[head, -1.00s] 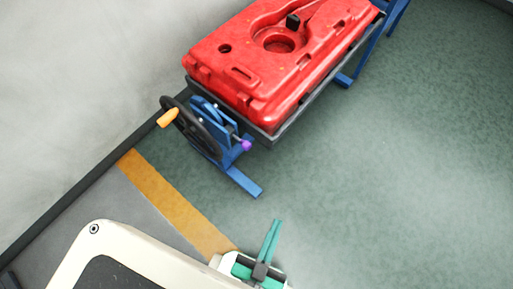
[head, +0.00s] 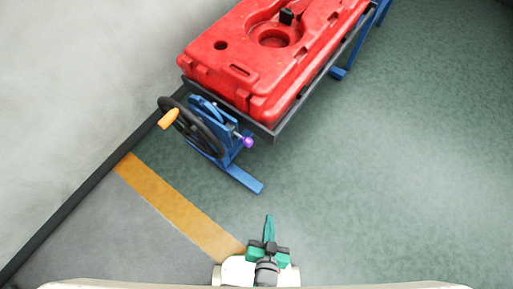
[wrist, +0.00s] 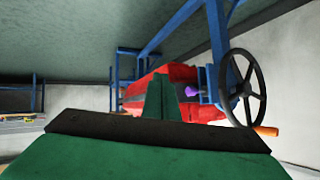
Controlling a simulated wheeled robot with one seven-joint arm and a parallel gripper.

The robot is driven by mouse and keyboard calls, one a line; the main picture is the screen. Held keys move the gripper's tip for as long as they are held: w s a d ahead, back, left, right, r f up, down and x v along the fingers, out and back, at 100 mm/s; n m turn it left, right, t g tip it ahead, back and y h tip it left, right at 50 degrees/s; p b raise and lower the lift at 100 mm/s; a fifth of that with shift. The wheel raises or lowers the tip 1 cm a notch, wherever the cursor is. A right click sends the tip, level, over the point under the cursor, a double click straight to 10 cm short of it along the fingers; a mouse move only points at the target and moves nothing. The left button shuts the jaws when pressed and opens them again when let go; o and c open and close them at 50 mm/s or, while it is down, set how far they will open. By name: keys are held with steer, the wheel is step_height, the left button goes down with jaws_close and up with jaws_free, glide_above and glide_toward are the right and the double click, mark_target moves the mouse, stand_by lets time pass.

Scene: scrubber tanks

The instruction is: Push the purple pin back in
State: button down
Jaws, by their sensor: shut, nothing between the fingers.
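The purple pin (head: 247,142) sticks out from the blue frame beside the handwheel, on the near end of the red tank's stand. It also shows in the wrist view (wrist: 193,91), just right of my fingers. My gripper (head: 269,218) has green fingers, is shut and empty, and points toward the stand from the bottom of the head view. It is well apart from the pin. In the wrist view my shut fingers (wrist: 161,98) hide part of the red tank. How far the pin stands out is too small to tell.
The red tank (head: 215,72) rests on a blue stand with a foot (head: 243,179) reaching toward me. A black handwheel (head: 205,137) with an orange handle (head: 168,118) is left of the pin, near the grey wall. An orange floor stripe (head: 180,205) runs at left. The green floor at right is clear.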

step_height(320, 180, down, 13)
steer(key=w+d+m+g+y, duration=0.1)
steer(key=w+m+g+y, duration=0.1)
steer(key=w+m+g, duration=0.1)
steer(key=t+y, duration=0.2)
steer(key=y, duration=1.2)
glide_toward(252, 144)
steer(key=shift+m, duration=0.3)
steer(key=x, duration=0.6)
steer(key=shift+a+r, duration=0.25)
steer(key=shift+a, duration=0.1)
